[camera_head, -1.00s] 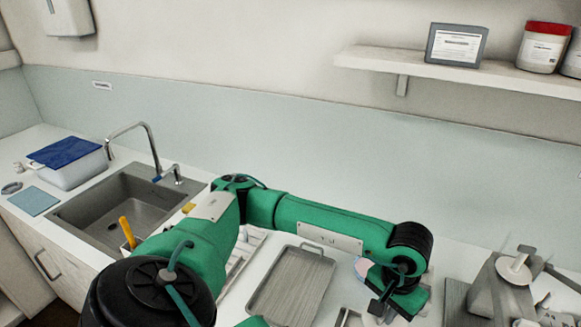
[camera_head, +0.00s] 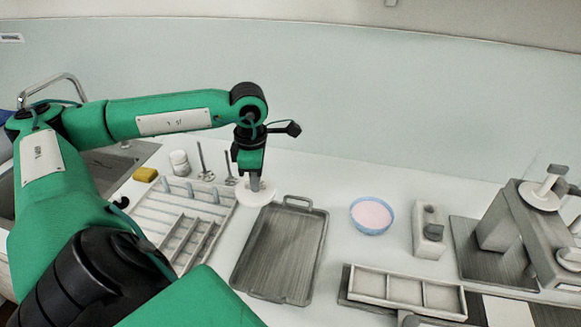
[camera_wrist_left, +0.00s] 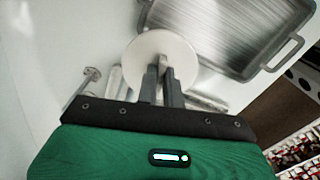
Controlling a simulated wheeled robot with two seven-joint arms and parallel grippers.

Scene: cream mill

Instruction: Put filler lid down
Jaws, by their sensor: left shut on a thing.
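My left gripper (camera_head: 254,184) points down behind the upper left corner of the grey tray. It is shut on a white round lid (camera_head: 257,196), a flat disc that shows below the fingers. In the left wrist view, the disc (camera_wrist_left: 150,52) lies at the fingertips (camera_wrist_left: 163,75), which grip it near its middle. The lid is at or just above the white counter; I cannot tell whether it touches. My right gripper is not in view.
The grey tray (camera_head: 262,250) is just right of the lid. A slotted white rack (camera_head: 150,215) is to its left. A blue bowl (camera_head: 361,203), a small block (camera_head: 427,243) and a grey machine (camera_head: 503,223) stand further right. Counter behind the tray is clear.

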